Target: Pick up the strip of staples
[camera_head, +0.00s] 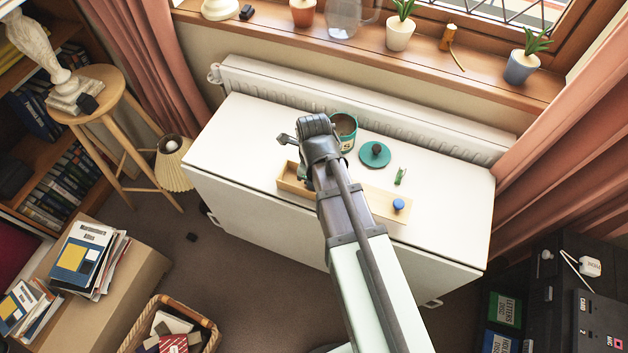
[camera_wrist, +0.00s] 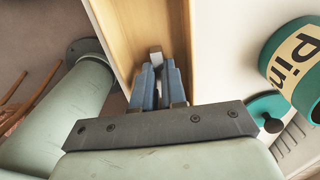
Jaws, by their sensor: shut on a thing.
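A small silver-grey piece (camera_wrist: 155,52), which looks like the strip of staples, shows between the tips of my gripper (camera_wrist: 158,72) in the wrist view. The blue-grey fingers are shut on it, and they hide most of it. They are over or inside a long, shallow wooden box (camera_wrist: 118,35); I cannot tell whether the piece touches its floor. In the head view the left end of the box (camera_head: 290,184) shows on the white cabinet top, and my arm hides the gripper and the strip.
A green tin (camera_head: 347,135) and a teal lid (camera_head: 375,154) stand behind the box, with a small green item (camera_head: 400,176) to the right. A flat wooden piece with a blue knob (camera_head: 398,205) lies right of my arm. The radiator (camera_head: 400,120) runs behind. The cabinet's left top (camera_head: 235,140) is clear.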

